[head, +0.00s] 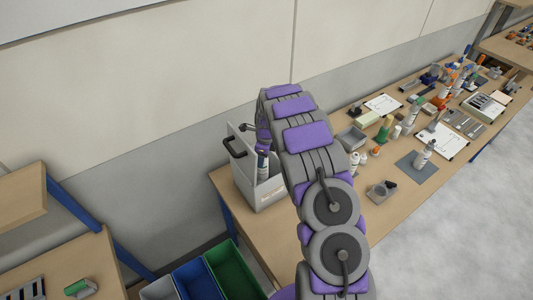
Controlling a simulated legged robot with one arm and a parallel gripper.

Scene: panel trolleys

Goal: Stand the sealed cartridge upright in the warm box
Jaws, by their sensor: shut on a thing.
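The pale grey warm box (246,184) stands on the left end of the long wooden bench. It has an open top, a black handle on its left side and small print on its front. My gripper (263,148) points down at the box's opening, shut on a slim cartridge (263,166) with dark blue and white parts. The cartridge looks upright, with its lower part inside the box outline. Its bottom end is hidden, so I cannot tell if it touches the box floor. My arm covers the box's right side.
The bench (305,235) carries a grey tray (351,138), a white bottle (424,154) on a dark mat, papers and several tools to the right. Grey, blue and green bins (230,268) sit low in front. A wall stands behind. Open floor lies at right.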

